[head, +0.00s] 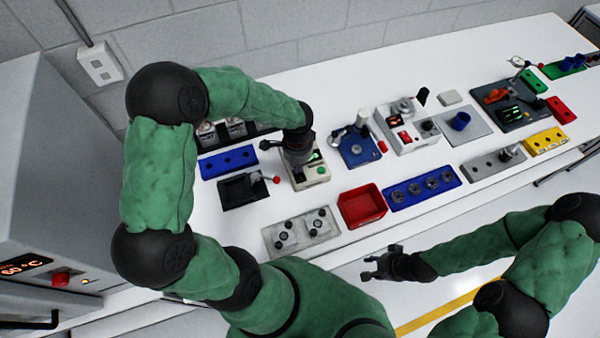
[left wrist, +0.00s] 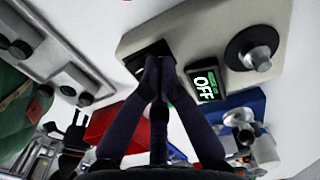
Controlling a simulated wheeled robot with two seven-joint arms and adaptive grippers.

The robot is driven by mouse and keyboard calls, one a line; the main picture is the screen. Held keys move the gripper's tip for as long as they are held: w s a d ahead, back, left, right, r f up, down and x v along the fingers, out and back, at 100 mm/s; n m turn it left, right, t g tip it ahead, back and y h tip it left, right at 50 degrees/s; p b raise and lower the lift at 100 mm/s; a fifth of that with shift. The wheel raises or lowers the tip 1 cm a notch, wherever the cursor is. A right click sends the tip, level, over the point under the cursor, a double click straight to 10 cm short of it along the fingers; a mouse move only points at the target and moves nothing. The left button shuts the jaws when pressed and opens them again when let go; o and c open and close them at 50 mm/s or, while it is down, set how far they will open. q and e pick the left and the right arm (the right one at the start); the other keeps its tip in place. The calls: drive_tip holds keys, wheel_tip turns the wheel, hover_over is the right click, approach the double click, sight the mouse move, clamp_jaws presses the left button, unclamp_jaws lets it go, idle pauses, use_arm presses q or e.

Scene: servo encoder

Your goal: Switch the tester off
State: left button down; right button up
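The tester is a beige box (head: 318,180) on the white bench in the head view, below my left gripper (head: 297,158). In the left wrist view the tester (left wrist: 225,45) has a black switch (left wrist: 145,55), a small display (left wrist: 203,84) that reads OFF in green, and a dark round knob (left wrist: 252,50). My left gripper (left wrist: 158,62) is shut, with its fingertips together at the switch and partly hiding it. I cannot tell whether they touch it. My right gripper (head: 376,267) is open and empty, in front of the bench.
A blue rack (head: 228,161) and a black fixture (head: 240,192) lie left of the tester. A blue fixture (head: 357,150) stands to its right. A grey plate with knobs (head: 300,232) and a red bin (head: 362,206) lie towards the front edge.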

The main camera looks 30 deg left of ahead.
use_arm(q)
drive_tip(key=shift+r+p, duration=2.4)
drive_tip(key=shift+r, duration=0.95)
drive_tip(key=shift+f, duration=0.1)
